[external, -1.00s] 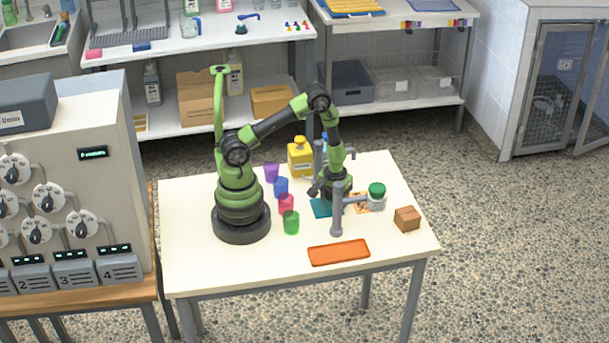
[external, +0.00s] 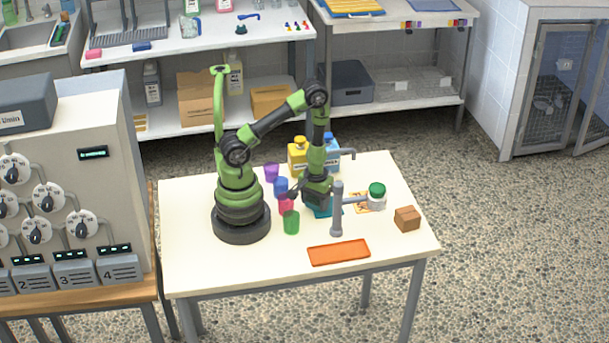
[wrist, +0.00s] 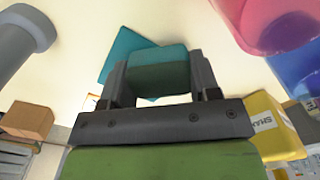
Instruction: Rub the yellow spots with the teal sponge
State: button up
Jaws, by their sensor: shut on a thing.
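My gripper (wrist: 160,80) is shut on a teal sponge (wrist: 158,72), which sits between the two fingers in the wrist view. In the external view my gripper (external: 317,203) is low over the table, beside the cups, and hides the sponge. A flat teal square (external: 322,212) lies on the table under it; it also shows behind the sponge in the wrist view (wrist: 125,48). I cannot make out any yellow spots on the table. A patterned orange-yellow card (external: 360,203) lies right of the gripper, partly hidden by the grey post.
A grey post with an arm (external: 337,215) stands close to the gripper's right. Purple, blue, pink and green cups (external: 291,222) stand to its left. Yellow (external: 298,160) and blue bottles stand behind. A green-lidded jar (external: 377,198), brown box (external: 407,219) and orange tray (external: 338,253) are nearby.

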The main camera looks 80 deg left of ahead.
jog(key=shift+r, duration=3.8)
jog(key=shift+r, duration=0.35)
notch_tip(320, 180, up, 12)
jog(key=m, duration=0.9)
send_over(289, 253)
notch_tip(289, 253, down, 10)
jog(key=f, duration=0.1)
jog(key=shift+f, duration=5.1)
jog(key=shift+f, duration=0.1)
